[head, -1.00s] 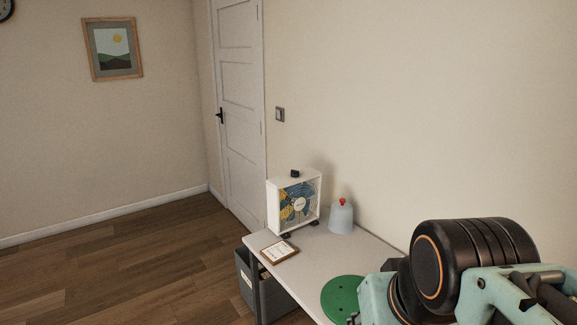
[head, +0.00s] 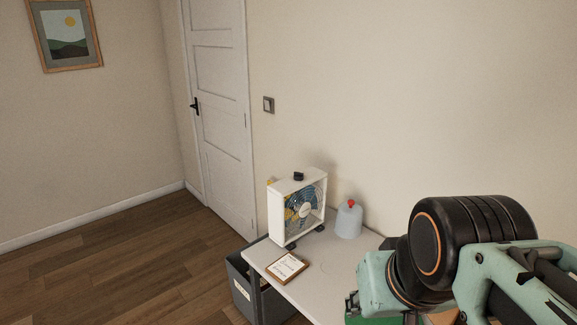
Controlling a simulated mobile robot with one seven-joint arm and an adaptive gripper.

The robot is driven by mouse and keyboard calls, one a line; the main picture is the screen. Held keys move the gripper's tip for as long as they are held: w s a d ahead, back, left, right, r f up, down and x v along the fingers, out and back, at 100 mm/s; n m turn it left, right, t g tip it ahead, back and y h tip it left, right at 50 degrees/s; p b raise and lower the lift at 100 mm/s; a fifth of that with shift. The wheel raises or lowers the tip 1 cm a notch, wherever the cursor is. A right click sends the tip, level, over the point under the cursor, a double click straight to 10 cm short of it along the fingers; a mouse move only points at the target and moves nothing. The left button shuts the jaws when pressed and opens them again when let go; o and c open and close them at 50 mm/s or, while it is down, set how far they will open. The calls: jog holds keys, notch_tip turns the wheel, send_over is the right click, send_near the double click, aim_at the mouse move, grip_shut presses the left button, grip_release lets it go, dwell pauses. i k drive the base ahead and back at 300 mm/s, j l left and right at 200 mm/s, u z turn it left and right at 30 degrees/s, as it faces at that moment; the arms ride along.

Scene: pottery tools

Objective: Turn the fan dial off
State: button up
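A white box fan (head: 297,209) with blue and yellow showing behind its grille stands upright near the far end of the table. Its black dial (head: 299,176) sits on top of the casing; which setting it points to is too small to tell. My gripper (head: 352,304) shows only in part at the lower right, in front of the table's near part and to the right of and nearer than the fan. It is apart from the fan and the dial. Its fingers are mostly hidden by my arm.
A green disc (head: 380,321) is mostly behind my arm. A grey bin (head: 242,288) stands at the table's left; floor beyond is clear.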

aim_at(298, 176)
jog(key=i+j+z, duration=0.1)
jog(key=i+j, duration=0.15)
jog(key=i+j+z, duration=0.1)
jog(key=j, duration=0.35)
jog(key=i+j+z, duration=0.1)
jog(key=i+j, duration=0.25)
jog(key=i+j+z, duration=0.1)
jog(key=j, duration=0.3)
jog(key=i, duration=0.1)
